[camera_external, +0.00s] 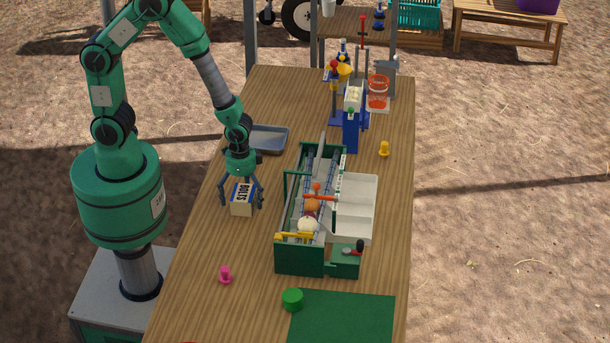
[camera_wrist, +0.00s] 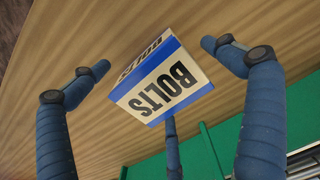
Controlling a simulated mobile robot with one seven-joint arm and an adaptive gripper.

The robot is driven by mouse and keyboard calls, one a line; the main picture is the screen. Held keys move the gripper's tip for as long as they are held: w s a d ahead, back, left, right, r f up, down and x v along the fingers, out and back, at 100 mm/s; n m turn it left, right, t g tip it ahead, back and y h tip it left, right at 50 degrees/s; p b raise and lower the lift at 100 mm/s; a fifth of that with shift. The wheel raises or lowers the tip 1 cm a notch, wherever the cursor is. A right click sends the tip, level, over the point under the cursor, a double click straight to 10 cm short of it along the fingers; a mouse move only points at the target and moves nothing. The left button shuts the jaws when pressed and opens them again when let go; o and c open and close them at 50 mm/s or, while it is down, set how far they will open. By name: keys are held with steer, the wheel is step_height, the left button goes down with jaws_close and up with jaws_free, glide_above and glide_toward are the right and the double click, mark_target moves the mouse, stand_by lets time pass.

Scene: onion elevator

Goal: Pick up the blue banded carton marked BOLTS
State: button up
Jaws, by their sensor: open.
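The carton marked BOLTS (camera_external: 242,197) is a cream box with blue bands and dark lettering. It is upright on the wooden table, left of the green machine. My gripper (camera_external: 241,190) is above it, pointing down, with its fingers spread around the carton. In the wrist view the carton (camera_wrist: 160,82) sits between the three dark blue fingers of my gripper (camera_wrist: 158,80). Two fingers show visible gaps to it. The third passes behind its lower edge, and I cannot tell whether it touches. The carton's underside is hidden.
The green sorting machine (camera_external: 287,258) with a white tray (camera_external: 358,193) stands close to the right of the carton. A grey-blue tray (camera_external: 270,139) lies behind my gripper.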

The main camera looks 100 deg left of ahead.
mark_target(240, 192)
steer(key=shift+c, duration=0.5)
steer(key=c, duration=1.7)
steer(key=shift+o, duration=0.2)
steer(key=shift+r, duration=0.15)
steer(key=shift+r, duration=0.55)
steer(key=shift+s+r+p, duration=0.25)
steer(key=shift+r+p, duration=0.1)
steer(key=shift+r, duration=0.3)
steer(key=shift+s+r+p, duration=0.25)
steer(key=shift+r+p, duration=0.1)
steer(key=shift+r, duration=0.25)
steer(key=s, duration=0.5)
steer(key=s+p, duration=0.1)
steer(key=s, duration=0.4)
steer(key=s+r+p, duration=0.1)
steer(key=s, duration=0.4)
steer(key=shift+d+r, duration=0.1)
steer(key=shift+d, duration=0.15)
